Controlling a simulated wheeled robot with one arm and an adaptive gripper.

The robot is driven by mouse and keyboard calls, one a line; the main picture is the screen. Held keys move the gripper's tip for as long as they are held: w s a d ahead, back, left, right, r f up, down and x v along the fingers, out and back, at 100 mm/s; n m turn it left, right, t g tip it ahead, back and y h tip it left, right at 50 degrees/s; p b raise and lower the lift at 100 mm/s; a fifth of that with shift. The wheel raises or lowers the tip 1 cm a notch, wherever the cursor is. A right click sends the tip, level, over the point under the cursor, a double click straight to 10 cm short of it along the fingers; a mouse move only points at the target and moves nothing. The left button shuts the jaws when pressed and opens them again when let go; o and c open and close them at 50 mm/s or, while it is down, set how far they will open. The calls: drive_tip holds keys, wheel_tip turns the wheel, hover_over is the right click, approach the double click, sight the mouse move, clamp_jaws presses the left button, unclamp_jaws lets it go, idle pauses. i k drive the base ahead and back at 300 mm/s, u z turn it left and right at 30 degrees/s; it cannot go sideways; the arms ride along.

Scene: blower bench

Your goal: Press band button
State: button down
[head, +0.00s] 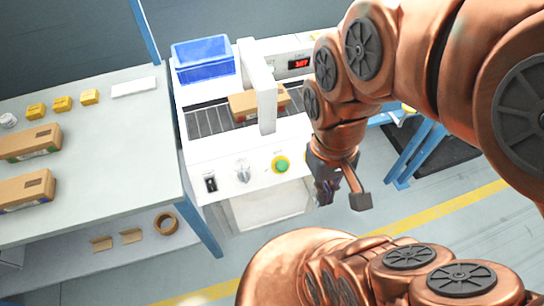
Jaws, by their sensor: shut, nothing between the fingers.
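A white machine (200,165) stands in the middle of the head view. Its front panel carries a green round button (281,164) with a yellow surround, a grey knob (243,171) and a black rocker switch (211,183). The green button is in plain sight, and I take it to be the band button; I cannot read a label on it. My gripper (340,190) is shut and empty. It shows to the right of the green button, apart from it in the picture. The arm hides the machine's right end.
A brown box (244,105) lies on the machine's dark belt, partly behind a white arch (262,95). A blue bin (203,60) and a red digital display (300,63) are behind. The left table (110,180) holds boxes (30,142) and yellow packs (62,103). Open floor lies in front.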

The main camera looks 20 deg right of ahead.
sight(281, 165)
drive_tip(key=z, duration=1.75)
drive_tip(key=k, duration=1.5)
drive_tip(key=u, duration=1.85)
drive_tip(key=i, duration=0.5)
drive_tip(key=z, duration=0.05)
